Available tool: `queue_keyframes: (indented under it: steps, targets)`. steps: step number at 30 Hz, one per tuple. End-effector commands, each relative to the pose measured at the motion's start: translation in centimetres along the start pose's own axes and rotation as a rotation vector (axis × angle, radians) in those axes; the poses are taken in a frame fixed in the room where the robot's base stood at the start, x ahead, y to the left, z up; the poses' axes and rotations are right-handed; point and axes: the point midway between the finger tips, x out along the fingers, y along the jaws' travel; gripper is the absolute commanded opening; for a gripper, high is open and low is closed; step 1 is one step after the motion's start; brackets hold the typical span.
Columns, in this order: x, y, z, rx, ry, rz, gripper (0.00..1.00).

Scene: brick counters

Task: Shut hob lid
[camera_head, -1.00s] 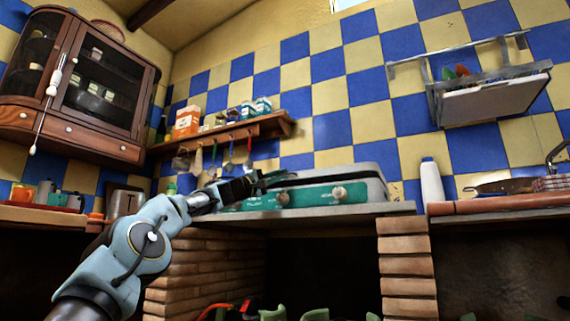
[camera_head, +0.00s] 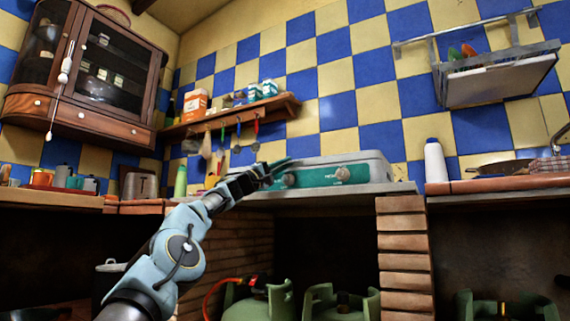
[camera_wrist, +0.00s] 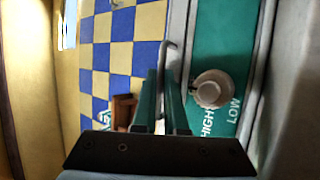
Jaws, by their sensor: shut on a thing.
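The hob (camera_head: 330,177) stands on the counter, with a teal front panel and knobs. Its grey lid (camera_head: 350,157) lies low and nearly flat over the body; whether it is fully down cannot be told. My gripper (camera_head: 272,170) is at the hob's left front corner, its tips against the hob. The panel with a knob (camera_wrist: 211,89) is just right of the fingers. The contact is partly hidden.
A brick pillar (camera_head: 402,245) supports the counter, with green gas bottles (camera_head: 258,300) below. A white bottle (camera_head: 435,162) stands right of the hob. A shelf (camera_head: 235,117) with hanging utensils is behind my gripper. A wooden cabinet (camera_head: 85,80) hangs at left.

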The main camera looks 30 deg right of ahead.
Motion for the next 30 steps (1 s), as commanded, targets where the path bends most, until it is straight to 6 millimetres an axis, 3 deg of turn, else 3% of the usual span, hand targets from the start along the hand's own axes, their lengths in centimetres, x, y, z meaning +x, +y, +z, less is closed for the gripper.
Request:
queue_keyframes:
  steps: [1, 4, 5, 8, 17, 30]
  targets:
    - [0.1, -1.0, -0.1, -0.006, 0.006, -0.013, 0.0]
    - [0.1, -1.0, 0.0, -0.006, 0.005, -0.014, 0.0]
    - [0.1, -1.1, 0.0, -0.006, 0.005, -0.014, 0.11]
    - [0.1, -1.1, 0.0, -0.007, 0.005, -0.015, 0.22]
    - [-1.1, -1.5, 0.0, -0.007, 0.004, -0.015, 0.22]
    - [-6.0, -0.4, -0.2, -0.003, 0.003, -0.007, 0.22]
